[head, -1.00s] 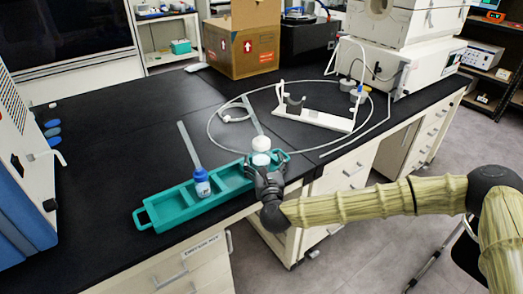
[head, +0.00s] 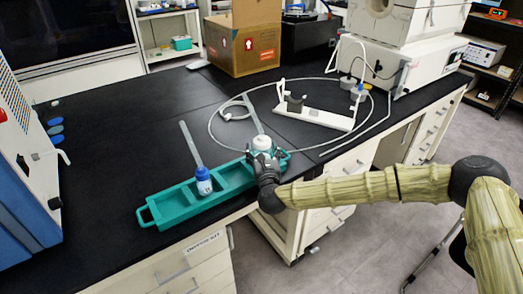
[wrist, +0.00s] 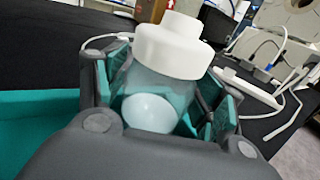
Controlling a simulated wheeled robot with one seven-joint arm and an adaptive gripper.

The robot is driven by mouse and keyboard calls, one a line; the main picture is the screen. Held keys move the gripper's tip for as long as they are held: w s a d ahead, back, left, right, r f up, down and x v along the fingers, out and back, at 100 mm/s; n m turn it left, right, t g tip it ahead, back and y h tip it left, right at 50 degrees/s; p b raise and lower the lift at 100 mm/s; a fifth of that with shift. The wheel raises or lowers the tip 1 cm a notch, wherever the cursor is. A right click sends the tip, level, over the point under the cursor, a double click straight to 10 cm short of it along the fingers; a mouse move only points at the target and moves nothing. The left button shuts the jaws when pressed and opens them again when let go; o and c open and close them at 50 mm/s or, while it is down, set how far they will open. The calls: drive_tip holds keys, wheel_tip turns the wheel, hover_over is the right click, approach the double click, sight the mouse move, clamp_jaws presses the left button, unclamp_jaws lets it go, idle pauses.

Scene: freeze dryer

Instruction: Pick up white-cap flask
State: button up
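The white-cap flask (head: 262,142) stands upright at the right end of the teal tray (head: 145,215). Its stepped white cap (wrist: 172,45) and clear body with a pale round shape inside fill the middle of the wrist view. My gripper (head: 264,160) is at the flask, with one finger on each side of the body, below the cap. In the wrist view my gripper (wrist: 165,100) frames the body closely. I cannot tell whether both pads press on it. The flask's base is hidden.
A blue-capped bottle (head: 203,181) stands in the tray to the left. A white stand (head: 318,118) and a looped tube lie behind on the black bench. A cardboard box (head: 243,40) is at the back. The bench left of the tray is largely clear.

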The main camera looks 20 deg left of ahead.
sight(262, 142)
drive_tip(key=c, duration=1)
drive_tip(key=shift+o, duration=0.2)
drive_tip(key=shift+r, duration=0.1)
drive_tip(key=shift+r, duration=0.5)
wheel_tip(262, 142, up, 2)
drive_tip(key=shift+r+b, duration=0.25)
drive_tip(key=shift+b, duration=0.4)
drive_tip(key=s+a+r+b, duration=0.1)
drive_tip(key=s+a+b, duration=0.1)
drive_tip(key=s, duration=1.3)
wheel_tip(262, 142, up, 7)
drive_tip(key=p, duration=0.3)
drive_tip(key=shift+s, duration=0.4)
